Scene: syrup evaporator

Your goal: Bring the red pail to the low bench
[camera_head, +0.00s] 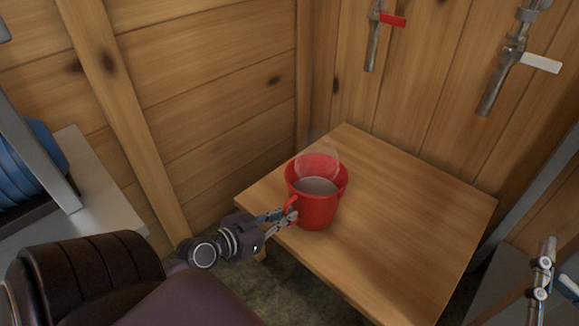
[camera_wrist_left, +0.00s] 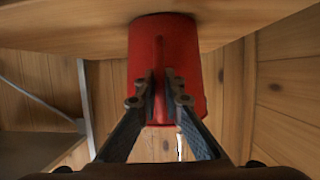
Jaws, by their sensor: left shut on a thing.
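The red pail (camera_head: 319,205) is upright at the near left part of the low wooden bench (camera_head: 410,220). It holds a pale liquid, and faint steam shows above its rim. My left gripper (camera_head: 287,215) is shut on the pail's handle, on its left side. In the left wrist view, the pail (camera_wrist_left: 180,60) fills the middle, with the gripper's fingers (camera_wrist_left: 167,88) closed on the handle. There the pail's base meets the bench surface (camera_wrist_left: 70,30); whether it rests on the bench or is just above it is hard to tell. My right gripper is not in view.
Plank walls close off the back and left of the bench. Taps with a red handle (camera_head: 393,19) and a white handle (camera_head: 541,63) hang above it. A grey table (camera_head: 95,200) with blue items stands at left. The bench's right part is clear. Metal fittings (camera_head: 541,285) stand at lower right.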

